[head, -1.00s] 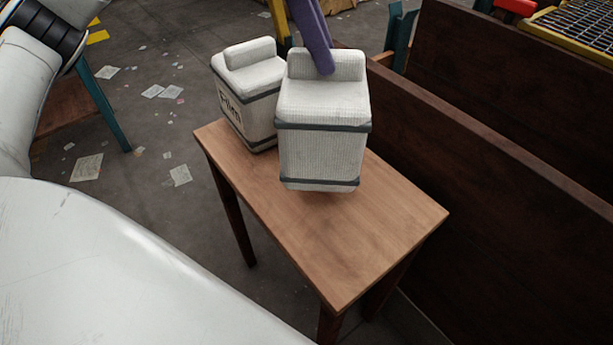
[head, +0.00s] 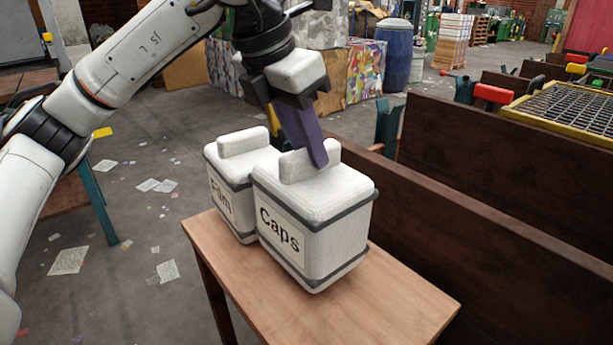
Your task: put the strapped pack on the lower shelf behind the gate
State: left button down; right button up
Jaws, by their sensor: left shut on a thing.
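A white pack with dark grey straps and a "Caps" label (head: 312,235) is at the small wooden table (head: 395,300). My left gripper (head: 305,150) is shut on the raised handle on its top. I cannot tell whether its base touches the tabletop or hangs just above it. A second white strapped pack, labelled "Film" (head: 222,195), stands on the table close behind it to the left, partly hidden by it. My right gripper is out of view. I cannot make out a lower shelf or a gate.
Long dark brown boards (head: 480,240) stand close along the table's right side. A yellow-framed mesh tray (head: 575,108) is beyond them. A blue barrel (head: 397,55) and bales (head: 365,75) are at the back. Open floor with scattered papers (head: 150,186) lies left.

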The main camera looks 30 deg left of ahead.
aim_at(307, 168)
pick_arm(q)
jog(key=shift+f+b, duration=0.3)
jog(key=shift+f, duration=1.65)
jog(key=c, duration=1.5)
grip_release()
